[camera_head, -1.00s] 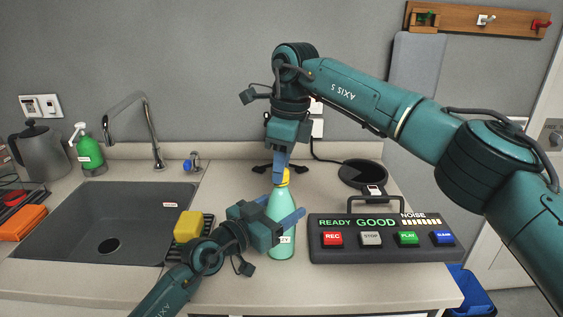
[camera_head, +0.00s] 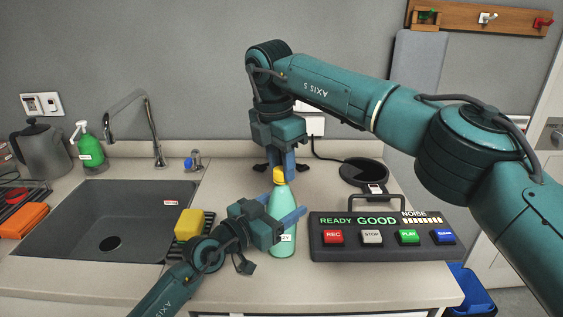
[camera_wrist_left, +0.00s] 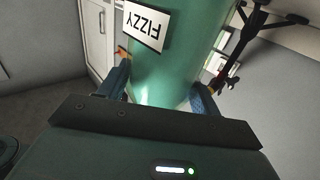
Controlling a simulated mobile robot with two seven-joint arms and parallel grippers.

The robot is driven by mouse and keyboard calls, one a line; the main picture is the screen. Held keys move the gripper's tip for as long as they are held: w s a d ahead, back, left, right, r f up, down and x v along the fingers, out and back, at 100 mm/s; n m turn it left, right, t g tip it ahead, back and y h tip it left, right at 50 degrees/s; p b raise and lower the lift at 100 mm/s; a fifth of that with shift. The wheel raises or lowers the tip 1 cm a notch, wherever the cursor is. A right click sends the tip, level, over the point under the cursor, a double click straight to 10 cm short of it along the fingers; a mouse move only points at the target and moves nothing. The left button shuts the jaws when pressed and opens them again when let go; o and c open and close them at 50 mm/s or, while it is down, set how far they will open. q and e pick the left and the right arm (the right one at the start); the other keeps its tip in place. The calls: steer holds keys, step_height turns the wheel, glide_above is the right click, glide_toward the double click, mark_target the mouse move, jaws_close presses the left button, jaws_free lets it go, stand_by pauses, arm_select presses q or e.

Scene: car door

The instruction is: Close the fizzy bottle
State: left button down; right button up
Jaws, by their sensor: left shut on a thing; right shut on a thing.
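The fizzy bottle (camera_head: 283,206) is a green bottle standing upright on the counter. It has a yellow cap (camera_head: 279,176) at its top and a white label (camera_head: 287,238), which reads FIZZY in the left wrist view (camera_wrist_left: 146,26). My left gripper (camera_head: 284,208) is shut around the bottle's body from the left; in the left wrist view its fingers lie on both sides of the green body (camera_wrist_left: 165,65). My right gripper (camera_head: 283,174) points down from above and is shut on the yellow cap. Its fingers partly hide the cap, and I cannot tell how tightly the cap sits on the neck.
A black recorder box (camera_head: 383,248) with coloured buttons stands close on the right. A round black pad (camera_head: 364,172) lies behind it. A yellow sponge (camera_head: 189,224) on a dark rack and the sink (camera_head: 70,215) are on the left. The front counter is clear.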

steer(key=m, duration=0.5)
steer(key=shift+a+m+g, duration=0.1)
steer(key=shift+m+g, duration=0.2)
steer(key=m, duration=0.5)
steer(key=shift+m+g, duration=0.3)
steer(key=m, duration=0.5)
steer(key=shift+w+g, duration=0.1)
steer(key=shift+g, duration=0.2)
steer(key=o, duration=1.1)
